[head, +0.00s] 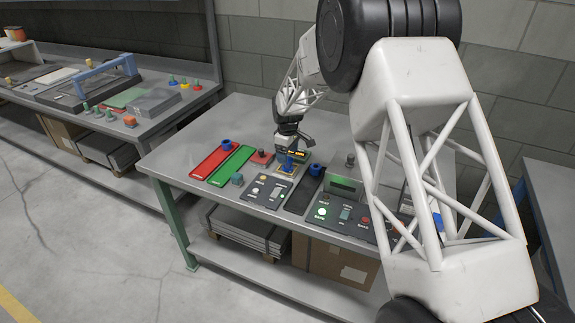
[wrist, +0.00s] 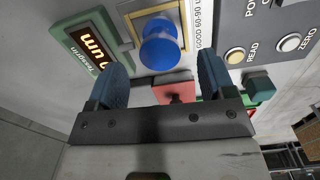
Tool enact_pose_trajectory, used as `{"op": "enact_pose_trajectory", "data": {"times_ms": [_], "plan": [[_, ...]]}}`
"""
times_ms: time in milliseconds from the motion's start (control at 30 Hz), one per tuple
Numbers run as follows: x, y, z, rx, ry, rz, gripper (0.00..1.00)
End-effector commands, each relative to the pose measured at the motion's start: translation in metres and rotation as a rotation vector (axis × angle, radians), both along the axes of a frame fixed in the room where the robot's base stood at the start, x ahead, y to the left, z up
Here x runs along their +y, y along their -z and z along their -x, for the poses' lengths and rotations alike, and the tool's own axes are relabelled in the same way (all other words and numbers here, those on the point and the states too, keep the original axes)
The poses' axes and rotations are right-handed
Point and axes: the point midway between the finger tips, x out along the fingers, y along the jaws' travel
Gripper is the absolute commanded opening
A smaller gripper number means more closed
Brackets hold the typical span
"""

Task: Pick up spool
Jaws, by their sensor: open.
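In the wrist view a blue spool (wrist: 160,46) stands on a small plate with a yellow border. My gripper (wrist: 161,70) is open, with its two blue fingers apart on the left and right sides of the picture. The spool lies beyond the fingertips, in line with the gap between them, and nothing is held. In the head view my gripper (head: 289,155) is low over the yellow-bordered plate (head: 287,170) on the grey table (head: 250,115). There the blue fingers and the spool blend together, so contact cannot be told.
A red tray (head: 208,164) and a green tray (head: 234,162) lie to the left, with another blue spool-like piece (head: 226,144) by them. One more blue piece (head: 317,170) stands on a dark pad right of my gripper. Button panels (head: 268,190) line the front edge.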

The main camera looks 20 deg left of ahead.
Motion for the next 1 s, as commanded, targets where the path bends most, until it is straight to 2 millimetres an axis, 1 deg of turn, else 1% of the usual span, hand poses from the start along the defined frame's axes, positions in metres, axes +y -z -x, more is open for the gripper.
{"op": "enact_pose_trajectory", "data": {"times_ms": [33,200,367,933,967,1000], "plan": [[0.0,0.007,0.0,0.002,0.0,0.002,0.76],[-0.001,0.026,0.0,0.001,0.0,0.001,0.76],[-0.001,0.037,0.0,0.001,0.0,0.001,0.76],[-0.001,0.038,0.0,0.001,0.0,0.001,0.76],[-0.001,0.038,0.0,0.001,0.0,0.001,0.74],[-0.001,0.038,0.0,0.001,0.0,0.001,0.68]]}}
